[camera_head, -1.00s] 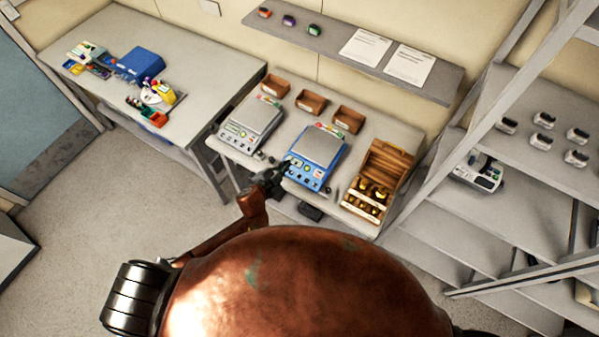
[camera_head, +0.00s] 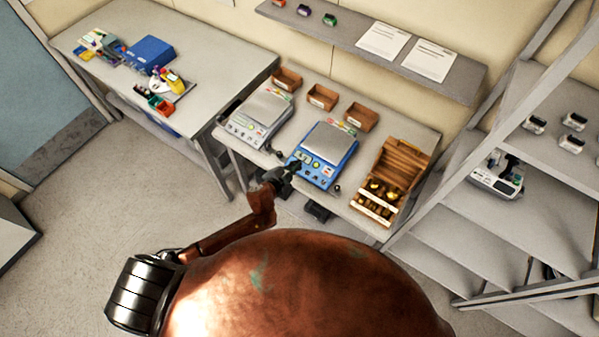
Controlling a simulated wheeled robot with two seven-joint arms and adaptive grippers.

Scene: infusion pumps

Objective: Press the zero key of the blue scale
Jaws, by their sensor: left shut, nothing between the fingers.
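The blue scale (camera_head: 327,151) stands on the small table, with a grey weighing pan and a front panel of several keys. My left gripper (camera_head: 290,167) is shut and empty, with its tips at the left front corner of the blue scale's panel. They cover part of that corner, and I cannot tell whether they touch a key. The key labels are too small to read, so I cannot tell which is the zero key. My right gripper is not in view.
A white scale (camera_head: 262,119) stands left of the blue one. A wooden box of brass weights (camera_head: 386,187) stands to its right. Small wooden trays (camera_head: 322,96) line the back. A grey shelf rack (camera_head: 490,215) is at the right.

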